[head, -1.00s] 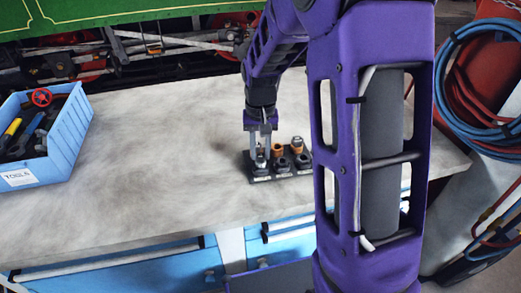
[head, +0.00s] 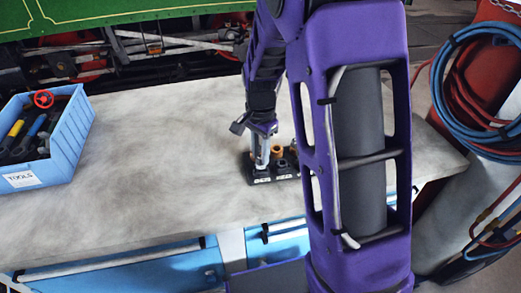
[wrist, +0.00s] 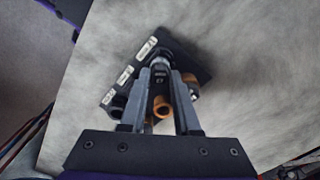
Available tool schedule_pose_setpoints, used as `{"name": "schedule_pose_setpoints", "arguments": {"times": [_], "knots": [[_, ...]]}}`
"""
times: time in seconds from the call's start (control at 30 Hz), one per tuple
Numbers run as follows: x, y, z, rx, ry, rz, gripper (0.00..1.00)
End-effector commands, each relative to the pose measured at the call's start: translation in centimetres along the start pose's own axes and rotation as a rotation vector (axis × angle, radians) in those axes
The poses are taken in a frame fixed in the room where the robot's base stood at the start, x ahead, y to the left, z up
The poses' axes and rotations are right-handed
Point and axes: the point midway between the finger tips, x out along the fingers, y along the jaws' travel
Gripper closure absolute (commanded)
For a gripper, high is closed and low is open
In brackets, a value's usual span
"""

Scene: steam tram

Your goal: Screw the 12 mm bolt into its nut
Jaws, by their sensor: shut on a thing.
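A black block (head: 286,178) with white labels stands on the grey worktop. It also shows in the wrist view (wrist: 196,58), turned at an angle. My gripper (head: 261,166) points down over the block's left end. In the wrist view my gripper (wrist: 161,70) is shut on a grey bolt (wrist: 160,66), at one end of the block beside a label. The fingers hide most of the bolt, and I cannot tell how deep it sits in a nut. Orange-brown pieces, one of them ring-shaped (wrist: 162,107), stand along the block. The label writing is too small to read.
A blue tool bin (head: 62,143) with tools and a red handwheel stands at the worktop's left. The worktop (head: 160,150) between bin and block is clear. Blue drawers (head: 125,272) lie below its front edge. Coiled hoses (head: 470,85) hang at the right.

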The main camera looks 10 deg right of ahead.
Motion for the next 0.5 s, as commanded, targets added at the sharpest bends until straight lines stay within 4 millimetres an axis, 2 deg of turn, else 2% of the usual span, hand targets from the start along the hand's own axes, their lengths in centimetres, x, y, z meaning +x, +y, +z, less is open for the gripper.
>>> {"name": "schedule_pose_setpoints", "arguments": {"times": [0.23, 0.27, 0.43, 0.5], "knots": [[-0.01, -0.04, -0.05, 0.06, 0.001, -0.001, 1.0], [-0.02, -0.04, -0.05, 0.061, 0.001, -0.002, 0.68], [0.0, -0.02, -0.03, 0.059, 0.0, -0.001, 0.37], [0.0, -0.02, -0.02, 0.058, 0.0, -0.001, 0.35]]}}
